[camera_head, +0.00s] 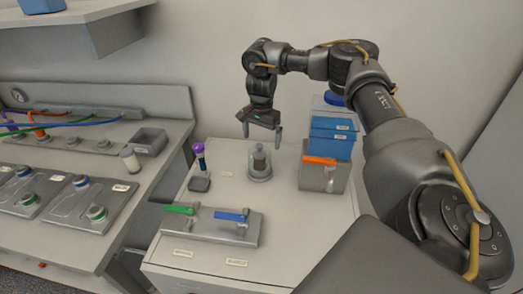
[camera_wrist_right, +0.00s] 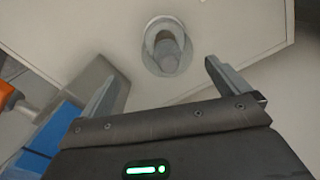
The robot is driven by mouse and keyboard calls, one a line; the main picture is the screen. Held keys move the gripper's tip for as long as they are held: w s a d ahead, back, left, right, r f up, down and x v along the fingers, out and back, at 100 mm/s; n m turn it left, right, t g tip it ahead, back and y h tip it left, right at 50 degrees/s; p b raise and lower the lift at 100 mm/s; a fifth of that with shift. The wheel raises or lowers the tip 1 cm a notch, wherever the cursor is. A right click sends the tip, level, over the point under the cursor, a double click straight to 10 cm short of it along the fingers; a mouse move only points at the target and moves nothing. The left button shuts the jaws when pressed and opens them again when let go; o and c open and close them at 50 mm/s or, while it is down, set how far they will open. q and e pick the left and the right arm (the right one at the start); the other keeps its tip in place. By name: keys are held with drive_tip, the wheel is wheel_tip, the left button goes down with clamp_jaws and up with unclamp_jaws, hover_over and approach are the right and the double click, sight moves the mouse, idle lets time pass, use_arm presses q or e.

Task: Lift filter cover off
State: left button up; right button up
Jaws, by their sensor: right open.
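The filter cover (camera_head: 260,168) looks like a clear, bell-shaped piece over a dark core, upright on the white cabinet top (camera_head: 300,215). In the right wrist view the filter cover (camera_wrist_right: 166,48) shows as a pale round shape beyond the fingertips. My left gripper is not in view.
A grey block with an orange handle (camera_head: 320,160) and blue bins (camera_head: 331,138) stand right of the cover. A purple-topped tube (camera_head: 199,157) stands left. A plate with green and blue levers (camera_head: 212,224) lies in front. Bare cabinet top surrounds the cover.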

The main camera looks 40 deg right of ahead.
sight(260, 145)
drive_tip(key=w+f, duration=0.1)
drive_tip(key=f, duration=0.1)
drive_tip(key=w+f, duration=0.1)
drive_tip(key=f, duration=0.1)
drive_tip(key=shift+w+b, duration=0.35)
drive_tip(key=shift+b, duration=0.05)
drive_tip(key=shift+s+d+r, duration=0.15)
drive_tip(key=shift+s+r, duration=0.1)
drive_tip(key=shift+s, duration=0.3)
drive_tip(key=shift+s+f+b, duration=0.25)
drive_tip(key=shift+s+b, duration=0.05)
drive_tip(key=shift+b, duration=0.05)
drive_tip(key=f, duration=0.3)
drive_tip(key=shift+w+f, duration=0.3)
drive_tip(key=shift+f, duration=0.4)
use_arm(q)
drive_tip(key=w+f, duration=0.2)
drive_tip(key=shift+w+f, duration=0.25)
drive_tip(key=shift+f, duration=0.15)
use_arm(e)
drive_tip(key=shift+s+r, duration=0.1)
drive_tip(key=shift+s, duration=0.1)
